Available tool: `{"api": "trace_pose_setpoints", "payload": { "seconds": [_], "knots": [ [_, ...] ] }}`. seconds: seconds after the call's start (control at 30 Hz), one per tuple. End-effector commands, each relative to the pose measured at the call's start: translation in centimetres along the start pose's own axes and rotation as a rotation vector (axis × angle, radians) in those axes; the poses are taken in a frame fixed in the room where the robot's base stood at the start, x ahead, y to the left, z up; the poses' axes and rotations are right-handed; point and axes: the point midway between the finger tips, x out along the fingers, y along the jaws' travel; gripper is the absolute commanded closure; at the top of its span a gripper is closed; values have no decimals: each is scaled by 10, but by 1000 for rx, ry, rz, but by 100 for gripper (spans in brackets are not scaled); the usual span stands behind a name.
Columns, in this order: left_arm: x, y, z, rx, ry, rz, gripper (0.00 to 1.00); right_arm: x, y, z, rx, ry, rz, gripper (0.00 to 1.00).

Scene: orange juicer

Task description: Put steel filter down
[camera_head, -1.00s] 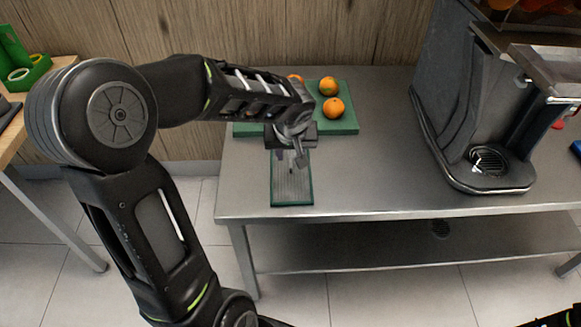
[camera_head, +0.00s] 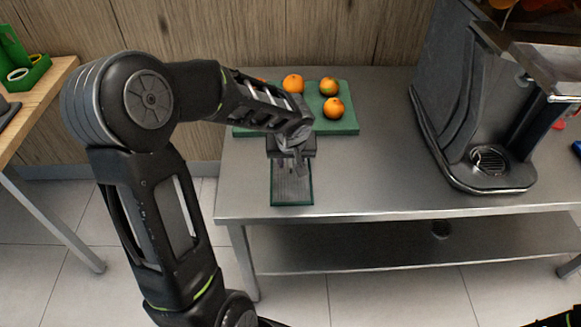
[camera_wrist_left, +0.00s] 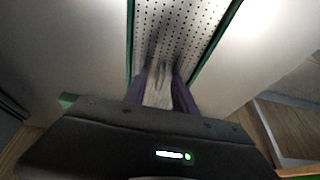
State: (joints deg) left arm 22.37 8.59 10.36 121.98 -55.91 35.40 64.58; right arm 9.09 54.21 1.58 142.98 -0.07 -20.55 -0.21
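The steel filter, a perforated metal plate (camera_head: 291,190), lies at the table's front left, framed by green edges. In the left wrist view the perforated plate (camera_wrist_left: 183,30) runs up from the fingers between two green edges. My left gripper (camera_head: 297,165) is over the far end of the plate in the head view. In the left wrist view its two dark fingers (camera_wrist_left: 158,92) stand apart, with a pale, blurred grey area between them. No separate held object can be made out. The gripper body hides part of the plate.
A green board (camera_head: 345,127) with several oranges (camera_head: 333,108) lies just behind the plate on the steel table (camera_head: 380,185). A dark juicer (camera_head: 470,130) stands at the right. The table between is clear. A wooden table (camera_head: 35,105) is at the far left.

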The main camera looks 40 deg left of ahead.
Motion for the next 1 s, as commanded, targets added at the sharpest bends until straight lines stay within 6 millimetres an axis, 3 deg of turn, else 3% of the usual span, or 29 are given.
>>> {"api": "trace_pose_setpoints", "payload": {
  "seconds": [0.07,0.43,1.0],
  "knots": [
    [0,0,0,0,0,0,69,0,0,0,0,0,0,100],
    [0,0,0,0,0,0,99,0,0,0,0,0,0,100],
    [0,0,0,0,0,0,100,0,0,0,0,0,0,100]
  ]
}}
